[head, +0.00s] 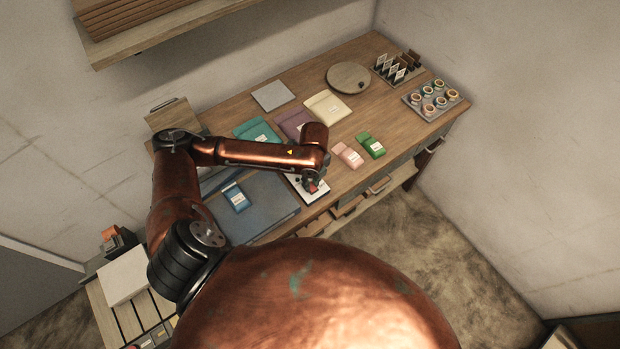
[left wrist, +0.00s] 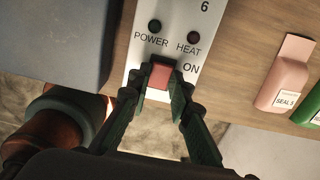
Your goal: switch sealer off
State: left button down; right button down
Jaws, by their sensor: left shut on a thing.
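The sealer's white panel (left wrist: 181,16) fills the top middle of the left wrist view, with two dark round lamps marked POWER and HEAT. A red switch (left wrist: 161,76) sits at its near end beside the word ON. My left gripper (left wrist: 160,88) has its green fingers around the red switch, one on each side, shut on it. In the head view the sealer panel (head: 296,184) lies at the table's front edge under my left arm, with the red switch (head: 313,187) at its near end. My left gripper is mostly hidden there by the arm. My right gripper is not in view.
A dark blue mat (head: 268,205) with a blue packet (head: 237,198) lies left of the sealer. Pink (head: 348,155) and green (head: 371,146) packets lie to the right. Purple, cream and teal pouches lie behind. A round board (head: 348,78) and a cup tray (head: 435,101) stand farther back.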

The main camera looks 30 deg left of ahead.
aim_at(312, 188)
pick_arm(q)
jog(key=c, duration=1.8)
grip_release()
jog(key=shift+o, duration=0.2)
notch_tip(312, 188, up, 12)
jog(key=shift+d, duration=0.2)
jog(key=shift+s, duration=0.15)
